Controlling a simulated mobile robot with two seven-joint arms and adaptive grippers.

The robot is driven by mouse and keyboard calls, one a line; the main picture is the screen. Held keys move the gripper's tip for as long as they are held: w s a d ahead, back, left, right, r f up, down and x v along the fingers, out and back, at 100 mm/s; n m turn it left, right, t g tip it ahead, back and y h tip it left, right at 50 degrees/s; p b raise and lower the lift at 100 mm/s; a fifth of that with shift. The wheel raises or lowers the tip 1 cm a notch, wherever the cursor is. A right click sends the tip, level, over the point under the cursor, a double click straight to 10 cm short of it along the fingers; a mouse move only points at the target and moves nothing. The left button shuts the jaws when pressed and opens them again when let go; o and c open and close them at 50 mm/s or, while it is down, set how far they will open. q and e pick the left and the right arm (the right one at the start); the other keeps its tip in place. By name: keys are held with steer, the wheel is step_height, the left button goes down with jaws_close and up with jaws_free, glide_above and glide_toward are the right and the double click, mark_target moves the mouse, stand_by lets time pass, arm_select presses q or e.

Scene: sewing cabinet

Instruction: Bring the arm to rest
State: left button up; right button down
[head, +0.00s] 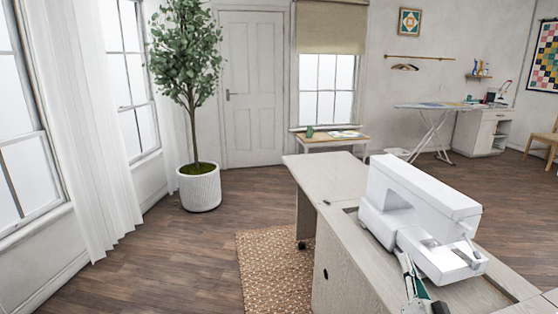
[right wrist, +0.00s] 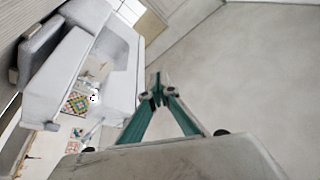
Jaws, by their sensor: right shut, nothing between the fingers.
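My right gripper (head: 406,268) is low in the head view, by the near side of the white sewing machine (head: 425,200). Its green fingers come together at their tips in the right wrist view (right wrist: 157,92), with nothing between them. The sewing machine stands in the opening of the pale wooden sewing cabinet (head: 345,262). It also shows tilted at the left of the right wrist view (right wrist: 62,78). I cannot tell whether the gripper touches the machine. My left gripper is out of view.
The cabinet top (head: 322,172) is bare left of the machine. A woven rug (head: 268,270) lies beside the cabinet. A potted tree (head: 200,187) stands by the window curtain. An ironing board (head: 432,107) and a small table (head: 330,142) are farther back. Open wooden floor lies at the left.

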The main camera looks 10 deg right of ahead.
steer(key=s+a+f+n+g+y, duration=0.2)
steer(key=s+a+f+n+g, duration=0.1)
steer(key=s+a+f, duration=0.4)
steer(key=s+a+f+n+g+y, duration=0.1)
steer(key=s+a+f+n+g, duration=0.3)
steer(key=s+a+f, duration=0.3)
steer(key=s+a+f+n+g+y, duration=0.2)
steer(key=s+a+f+n+g, duration=0.2)
steer(key=s+f, duration=0.7)
steer(key=a+f+n, duration=0.2)
steer(key=a+f, duration=0.1)
steer(key=f, duration=0.2)
steer(key=shift+s+f+y, duration=0.2)
steer(key=shift+f+y, duration=0.1)
steer(key=shift+f, duration=0.05)
steer(key=shift+a, duration=0.15)
